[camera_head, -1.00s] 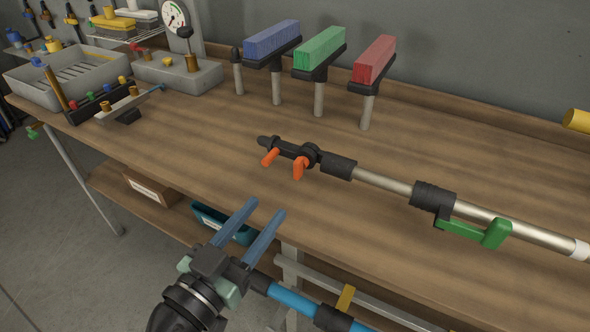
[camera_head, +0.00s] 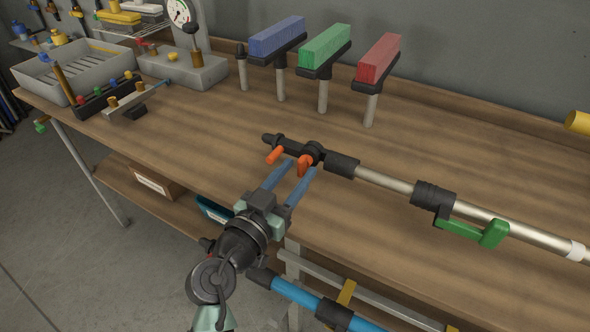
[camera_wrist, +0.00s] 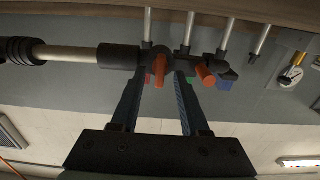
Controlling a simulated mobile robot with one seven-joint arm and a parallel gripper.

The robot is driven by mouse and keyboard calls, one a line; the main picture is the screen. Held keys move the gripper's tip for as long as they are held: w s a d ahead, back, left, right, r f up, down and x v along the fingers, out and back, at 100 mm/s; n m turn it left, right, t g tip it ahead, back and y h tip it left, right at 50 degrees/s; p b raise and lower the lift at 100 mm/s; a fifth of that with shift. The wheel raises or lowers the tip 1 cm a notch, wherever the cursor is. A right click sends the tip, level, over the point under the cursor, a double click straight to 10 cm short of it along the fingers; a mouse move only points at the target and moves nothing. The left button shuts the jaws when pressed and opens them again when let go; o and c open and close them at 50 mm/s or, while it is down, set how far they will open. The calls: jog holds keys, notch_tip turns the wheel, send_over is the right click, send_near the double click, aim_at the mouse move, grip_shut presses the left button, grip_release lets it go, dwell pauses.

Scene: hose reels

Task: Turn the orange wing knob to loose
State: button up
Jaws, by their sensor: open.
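The orange wing knob (camera_head: 305,164) sticks out toward me from the black clamp on a metal pole (camera_head: 385,180) above the workbench. A second orange handle (camera_head: 275,156) sits just left of it. My gripper (camera_head: 301,169) is open, with its two blue fingers pointing at the wing knob. In the wrist view the wing knob (camera_wrist: 158,70) shows between the fingertips, and the second orange handle (camera_wrist: 206,75) is outside the finger on the right. I cannot tell whether the fingers touch the knob.
A green lever (camera_head: 475,232) hangs on the pole to the right. Blue, green and red blocks (camera_head: 325,46) stand on posts behind. A grey tray (camera_head: 60,85) and a gauge stand (camera_head: 182,68) are at the far left. The bench top in front of the posts is mostly clear.

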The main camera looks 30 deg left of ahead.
jog(key=shift+w, duration=0.15)
grip_shut()
